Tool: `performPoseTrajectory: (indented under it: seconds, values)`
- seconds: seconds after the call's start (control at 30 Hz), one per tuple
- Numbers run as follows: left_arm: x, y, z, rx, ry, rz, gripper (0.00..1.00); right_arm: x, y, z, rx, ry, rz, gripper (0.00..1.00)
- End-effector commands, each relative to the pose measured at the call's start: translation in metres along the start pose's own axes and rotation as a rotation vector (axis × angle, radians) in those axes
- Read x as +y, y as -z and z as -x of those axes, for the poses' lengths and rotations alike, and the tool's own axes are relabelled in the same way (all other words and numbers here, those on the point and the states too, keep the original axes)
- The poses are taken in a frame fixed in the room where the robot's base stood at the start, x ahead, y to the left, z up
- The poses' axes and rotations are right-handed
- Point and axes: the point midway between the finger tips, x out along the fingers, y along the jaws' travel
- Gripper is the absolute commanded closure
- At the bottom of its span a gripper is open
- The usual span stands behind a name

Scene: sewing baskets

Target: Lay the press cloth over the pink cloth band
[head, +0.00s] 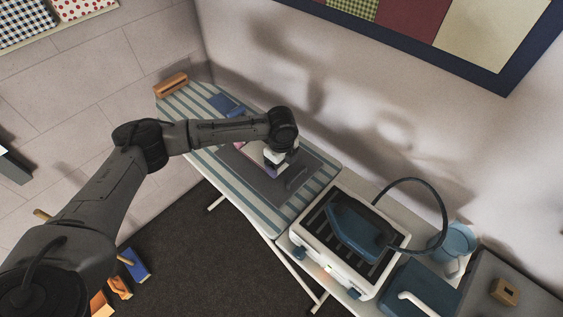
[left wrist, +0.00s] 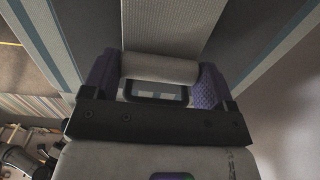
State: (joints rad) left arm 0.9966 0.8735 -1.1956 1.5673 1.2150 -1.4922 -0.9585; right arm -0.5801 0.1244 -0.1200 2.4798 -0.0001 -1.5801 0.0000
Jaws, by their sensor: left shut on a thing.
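My left gripper (head: 274,166) is low over the striped ironing board. In the left wrist view, its purple-padded fingers (left wrist: 157,90) are shut on a pale grey roll, which I take to be part of the press cloth (left wrist: 160,68). A pale woven panel extends beyond the roll. In the head view a small pale patch beside the gripper may be the same cloth, mostly hidden by my arm. A little of the pink cloth band (head: 239,146) shows on the dark grey mat (head: 308,166); the rest is hidden. My right gripper is not in view.
The ironing board (head: 321,178) also bears a blue folded thing (head: 226,104) and a wooden block (head: 171,84) at its far end. A blue iron (head: 352,228) with a looping hose sits on a white station (head: 334,263) at the near end. The wall is close behind.

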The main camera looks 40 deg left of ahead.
Motion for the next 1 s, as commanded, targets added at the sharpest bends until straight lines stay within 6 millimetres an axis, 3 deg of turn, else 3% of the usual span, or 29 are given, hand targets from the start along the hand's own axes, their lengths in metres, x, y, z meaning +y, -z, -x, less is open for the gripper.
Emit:
performPoseTrajectory:
  seconds: [1.0]
  values:
    - [0.0,0.0,-0.01,-0.001,0.0,0.0,0.44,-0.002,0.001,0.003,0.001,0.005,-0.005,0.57]
